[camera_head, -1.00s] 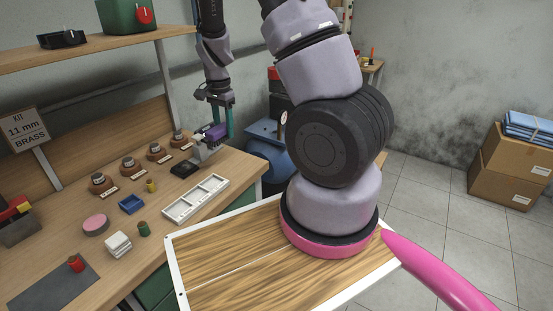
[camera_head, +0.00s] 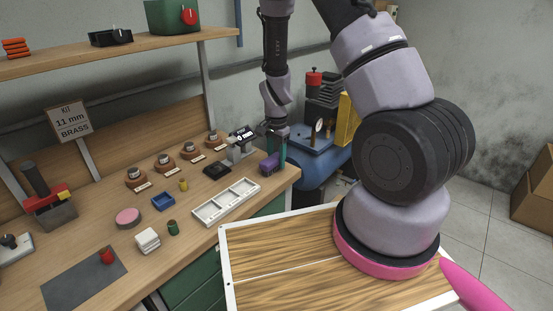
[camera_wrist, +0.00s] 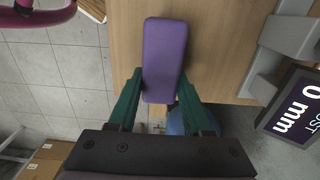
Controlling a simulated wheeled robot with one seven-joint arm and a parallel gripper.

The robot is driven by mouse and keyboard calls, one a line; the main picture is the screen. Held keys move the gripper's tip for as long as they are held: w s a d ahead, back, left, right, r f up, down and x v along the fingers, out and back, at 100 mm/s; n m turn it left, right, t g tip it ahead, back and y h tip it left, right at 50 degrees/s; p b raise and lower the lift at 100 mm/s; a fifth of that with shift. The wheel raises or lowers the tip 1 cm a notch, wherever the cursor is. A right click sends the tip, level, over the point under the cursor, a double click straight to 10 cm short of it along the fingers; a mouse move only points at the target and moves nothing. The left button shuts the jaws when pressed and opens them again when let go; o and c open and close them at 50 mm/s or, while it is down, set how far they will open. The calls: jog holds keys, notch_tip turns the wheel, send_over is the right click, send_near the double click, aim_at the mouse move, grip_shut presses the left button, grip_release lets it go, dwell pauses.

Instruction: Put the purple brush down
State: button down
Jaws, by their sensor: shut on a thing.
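The purple brush (camera_wrist: 163,55) is a purple block between the green fingers of my gripper (camera_wrist: 160,98) in the wrist view. The fingers are shut on its sides near one end. In the head view my gripper (camera_head: 276,152) points down over the right end of the workbench (camera_head: 285,177), and the purple brush (camera_head: 268,164) shows low between the fingers, close to the bench top. I cannot tell whether the brush touches the bench. My fingers partly hide it in the head view.
A grey device with a display (camera_head: 240,143) stands just left of my gripper. A white compartment tray (camera_head: 226,201) and a black box (camera_head: 217,169) lie nearby on the bench. The bench's right edge is close, with a blue compressor tank (camera_head: 318,165) beyond it.

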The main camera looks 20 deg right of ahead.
jog(key=shift+f, duration=0.2)
jog(key=shift+c, duration=1.7)
grip_release()
notch_tip(320, 180, up, 13)
notch_tip(320, 180, up, 19)
jog(key=n+t+y, duration=0.2)
jog(key=n+t, duration=0.1)
send_over(276, 156)
jog(key=s+d, duration=0.2)
jog(key=s, duration=0.4)
jog(key=s+d+r+n+t, duration=0.2)
jog(key=s+r+n+t, duration=0.2)
jog(key=s+r, duration=0.6)
jog(key=shift+s+r, duration=0.4)
jog(key=shift+s, duration=1.25)
